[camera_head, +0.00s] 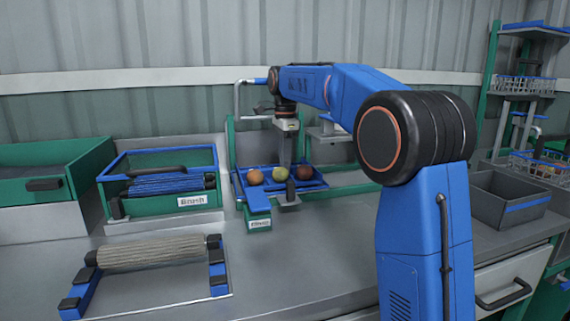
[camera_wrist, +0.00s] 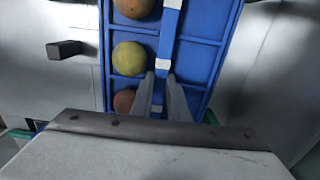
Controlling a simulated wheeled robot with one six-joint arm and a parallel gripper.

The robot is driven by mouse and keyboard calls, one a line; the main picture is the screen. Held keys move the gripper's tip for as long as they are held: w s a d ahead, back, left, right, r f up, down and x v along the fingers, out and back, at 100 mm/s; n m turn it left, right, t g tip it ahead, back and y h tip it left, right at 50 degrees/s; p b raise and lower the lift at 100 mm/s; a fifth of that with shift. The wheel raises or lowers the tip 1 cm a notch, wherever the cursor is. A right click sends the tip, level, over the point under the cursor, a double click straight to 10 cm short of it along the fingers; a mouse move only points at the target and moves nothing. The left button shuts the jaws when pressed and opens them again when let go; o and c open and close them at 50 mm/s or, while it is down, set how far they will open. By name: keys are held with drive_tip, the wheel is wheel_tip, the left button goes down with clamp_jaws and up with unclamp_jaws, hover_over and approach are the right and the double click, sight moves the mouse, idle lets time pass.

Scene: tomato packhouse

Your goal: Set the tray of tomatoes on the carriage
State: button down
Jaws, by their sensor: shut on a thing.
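The blue tray (camera_head: 313,183) holds three round tomatoes, two orange-red and one yellow-green between them. It shows in the wrist view (camera_wrist: 203,52) with a raised blue bar along its middle, banded in white. My gripper (camera_head: 285,160) points down over the tray. In the wrist view my gripper's fingers (camera_wrist: 161,78) are shut on the tray's bar. The tray is at a green-framed fixture with a labelled green block (camera_head: 259,225), apparently the carriage. The gripper and arm hide part of the fixture, and I cannot tell whether the tray rests on it or hangs just above.
A green-and-blue labelled crate (camera_head: 160,205) and a roller on blue stands (camera_head: 153,253) are to the left. A grey bin (camera_head: 507,200) and a shelf rack (camera_head: 489,90) are at the right. The front middle of the bench is clear.

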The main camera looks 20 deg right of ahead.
drive_tip(key=shift+f, duration=0.5)
idle(0.3)
drive_tip(key=c, duration=1.6)
unclamp_jaws()
drive_tip(key=c, duration=0.3)
drive_tip(key=shift+c, duration=0.2)
drive_tip(key=shift+r, duration=3.5)
drive_tip(key=shift+s, duration=0.1)
